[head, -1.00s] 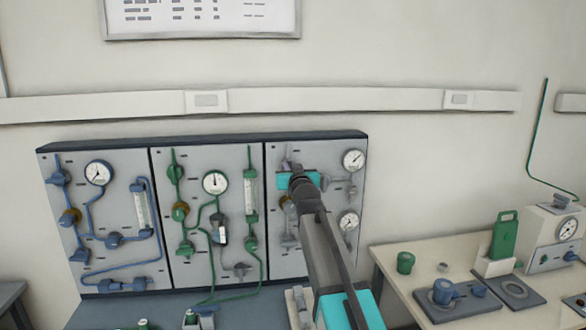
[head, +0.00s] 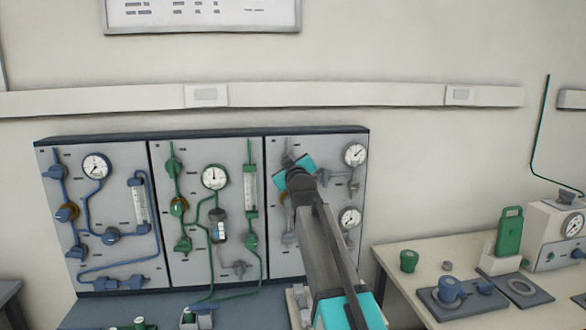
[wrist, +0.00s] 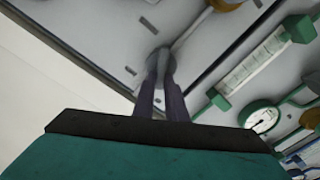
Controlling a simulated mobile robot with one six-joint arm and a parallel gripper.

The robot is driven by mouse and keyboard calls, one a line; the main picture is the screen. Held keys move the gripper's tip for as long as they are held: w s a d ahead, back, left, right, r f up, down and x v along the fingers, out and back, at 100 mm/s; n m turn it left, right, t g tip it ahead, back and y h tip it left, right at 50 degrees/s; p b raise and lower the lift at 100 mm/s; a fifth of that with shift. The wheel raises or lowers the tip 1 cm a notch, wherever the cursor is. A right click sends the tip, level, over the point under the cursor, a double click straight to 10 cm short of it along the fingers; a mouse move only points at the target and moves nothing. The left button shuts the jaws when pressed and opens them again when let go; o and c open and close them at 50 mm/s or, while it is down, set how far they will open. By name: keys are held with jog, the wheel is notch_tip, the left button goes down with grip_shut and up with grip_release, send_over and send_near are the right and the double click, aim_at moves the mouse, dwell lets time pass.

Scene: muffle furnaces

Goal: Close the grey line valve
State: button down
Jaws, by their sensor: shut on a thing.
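The grey line valve (head: 288,160) is at the upper left of the right-hand panel, on the grey piping. My gripper (head: 292,175) is at this valve, its teal body tilted and covering part of it. In the wrist view, the two dark fingers of my gripper (wrist: 165,62) are close together on the grey valve (wrist: 160,52), shut on its handle. The fingers hide much of the handle, so its exact angle is hard to tell.
The grey panel also carries two dials (head: 355,154). The green-line panel (head: 228,268) and the blue-line panel (head: 112,160) stand to its left. A bench (head: 400,290) at the right holds a green container (head: 409,261) and other parts.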

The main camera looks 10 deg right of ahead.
jog(key=n+b, duration=0.1)
jog(key=n, duration=0.2)
jog(key=f+n+b, duration=0.1)
jog(key=n, duration=0.3)
jog(key=n+b, duration=0.1)
jog(key=n, duration=0.3)
jog(key=shift+a+f, duration=0.25)
jog(key=shift+a, duration=0.15)
jog(key=shift+n, duration=0.4)
jog(key=c, duration=1.8)
grip_release()
jog(key=shift+s+b, duration=0.15)
jog(key=shift+b, duration=0.15)
jog(key=s+b, duration=0.2)
jog(key=s, duration=1.1)
jog(key=shift+s, duration=0.3)
